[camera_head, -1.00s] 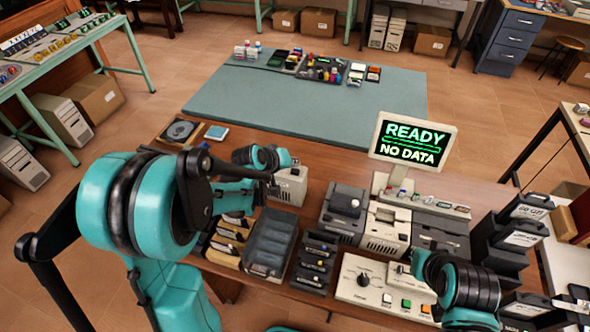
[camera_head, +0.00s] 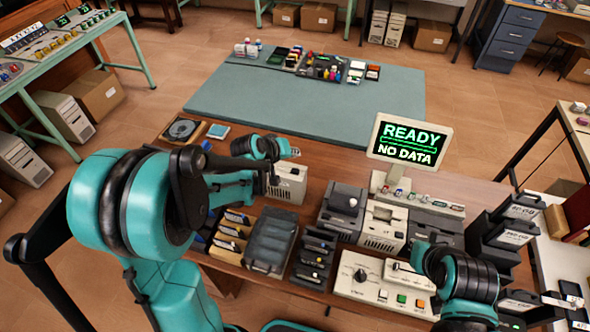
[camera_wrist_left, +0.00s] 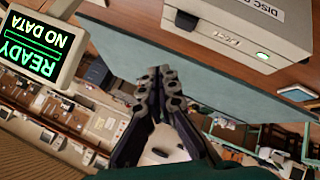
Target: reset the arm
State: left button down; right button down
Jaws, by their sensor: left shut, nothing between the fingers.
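My left arm (camera_head: 165,205) comes in from the left, teal and black, and reaches over the wooden bench. Its gripper (camera_head: 292,153) is small in the head view, above the bench near the beige disc box (camera_head: 289,183). In the left wrist view the dark fingers (camera_wrist_left: 160,78) are together with nothing between them. The beige disc box (camera_wrist_left: 225,40) is there at the upper right, apart from the fingers. My right arm (camera_head: 458,285) is at the lower right, over the bench's right end. Its fingers are not clear enough to tell open from shut.
A monitor (camera_head: 410,142) reading READY, NO DATA stands at the back of the bench (camera_head: 330,160). Trays of cards (camera_head: 232,232), grey machines (camera_head: 385,225), a control panel (camera_head: 380,287) and black cases (camera_head: 505,235) crowd the bench. A green mat (camera_head: 300,110) lies beyond, mostly bare.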

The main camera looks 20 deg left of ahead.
pick_arm(q)
jog(key=shift+s, duration=0.1)
jog(key=s+m+g+y+b, duration=0.1)
jog(key=s+m+y+b, duration=0.2)
jog(key=s, duration=2.2)
jog(key=m+b, duration=0.2)
jog(key=b, duration=0.2)
jog(key=shift+f, duration=0.35)
dwell(1.3)
